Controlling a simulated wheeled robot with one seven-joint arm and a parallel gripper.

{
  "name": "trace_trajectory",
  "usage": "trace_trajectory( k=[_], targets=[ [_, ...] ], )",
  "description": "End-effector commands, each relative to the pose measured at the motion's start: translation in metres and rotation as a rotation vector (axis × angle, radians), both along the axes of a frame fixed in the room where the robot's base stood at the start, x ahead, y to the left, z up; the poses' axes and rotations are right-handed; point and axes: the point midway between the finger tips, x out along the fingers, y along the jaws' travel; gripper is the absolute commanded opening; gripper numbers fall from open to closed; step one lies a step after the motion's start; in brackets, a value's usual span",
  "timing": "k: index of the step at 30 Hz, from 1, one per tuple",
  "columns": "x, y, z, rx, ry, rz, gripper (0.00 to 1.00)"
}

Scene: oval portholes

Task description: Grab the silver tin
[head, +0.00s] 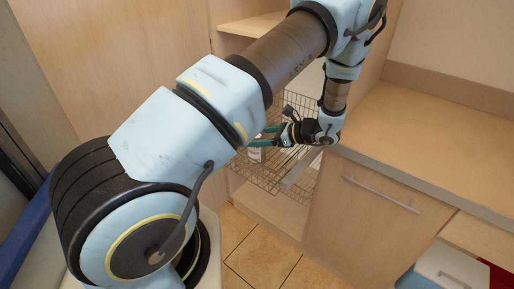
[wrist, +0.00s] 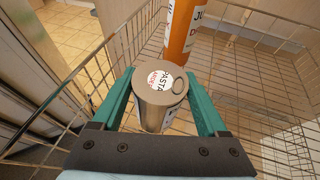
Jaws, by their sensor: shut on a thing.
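The silver tin (wrist: 154,112) stands upright between the two green fingers of my gripper (wrist: 160,85) in the wrist view. It has a ring-pull lid and a round label with the word "PASTA". My gripper is shut on the tin, one finger on each side. In the head view my gripper (head: 263,138) reaches into a wire basket, and the tin (head: 256,154) shows as a small pale shape at the fingers. I cannot tell whether the tin touches the basket floor.
The pulled-out wire basket (wrist: 262,110) surrounds the tin with wire sides. An orange bottle (wrist: 182,28) stands just behind the tin. A wooden counter (head: 440,140) lies to the right of the basket. Tiled floor (head: 262,258) shows below.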

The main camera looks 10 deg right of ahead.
Motion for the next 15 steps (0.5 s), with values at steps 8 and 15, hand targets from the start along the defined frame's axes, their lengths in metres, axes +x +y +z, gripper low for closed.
trace_trajectory(
  k=[8,15],
  targets=[
    [0.0001,-0.0003,0.0002,0.000,0.000,-0.001,0.25],
    [0.0001,-0.0004,0.0002,0.000,0.000,-0.001,0.00]
  ],
)
